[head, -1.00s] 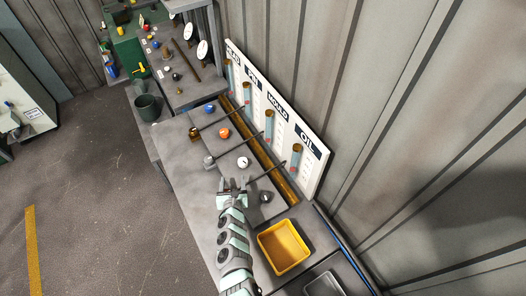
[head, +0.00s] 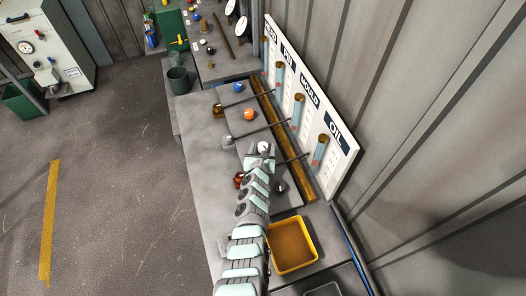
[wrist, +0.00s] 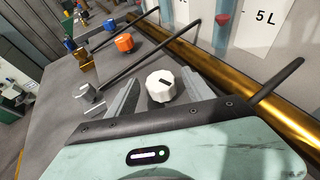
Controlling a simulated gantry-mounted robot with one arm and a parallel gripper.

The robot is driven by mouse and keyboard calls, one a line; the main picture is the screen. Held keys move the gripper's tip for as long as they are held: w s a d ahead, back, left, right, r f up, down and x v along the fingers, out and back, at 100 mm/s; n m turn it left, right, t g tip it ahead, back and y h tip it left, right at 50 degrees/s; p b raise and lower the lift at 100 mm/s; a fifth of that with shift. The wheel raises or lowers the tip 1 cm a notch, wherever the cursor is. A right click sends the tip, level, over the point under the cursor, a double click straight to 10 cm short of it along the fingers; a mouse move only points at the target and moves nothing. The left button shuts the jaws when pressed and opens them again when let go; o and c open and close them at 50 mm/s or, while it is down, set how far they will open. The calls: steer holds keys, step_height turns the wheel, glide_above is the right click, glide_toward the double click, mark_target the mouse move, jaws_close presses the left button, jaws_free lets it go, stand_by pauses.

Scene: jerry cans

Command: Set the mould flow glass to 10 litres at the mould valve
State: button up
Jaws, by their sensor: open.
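The white mould valve knob (head: 264,147) with a dark pointer mark sits on the bench; it also shows in the wrist view (wrist: 162,86). My gripper (head: 262,158) is open. In the wrist view its two fingers (wrist: 159,88) stand apart to the left and right of the knob, with visible gaps; I cannot tell how deep they reach. The mould flow glass (head: 298,108) is on the white board (head: 345,165) under the MOULD label, with a reddish float low in it. Its reading is too small to tell. A red float (wrist: 222,18) shows near a "5 L" mark in the wrist view.
The blue knob (head: 239,87) and orange knob (head: 249,113) lie beyond the white one; a grey knob (head: 280,186) is nearer. Thin dark rods cross the bench to a brass pipe (head: 283,135). A yellow tray (head: 292,246) stands at the near right.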

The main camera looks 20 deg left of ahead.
steer(key=shift+b+x, duration=0.55)
steer(key=shift+x, duration=0.3)
steer(key=shift+c, duration=0.2)
jaws_close()
steer(key=shift+a+m+h+p, duration=0.1)
steer(key=shift+m+h+p, duration=0.2)
steer(key=shift+h, duration=0.1)
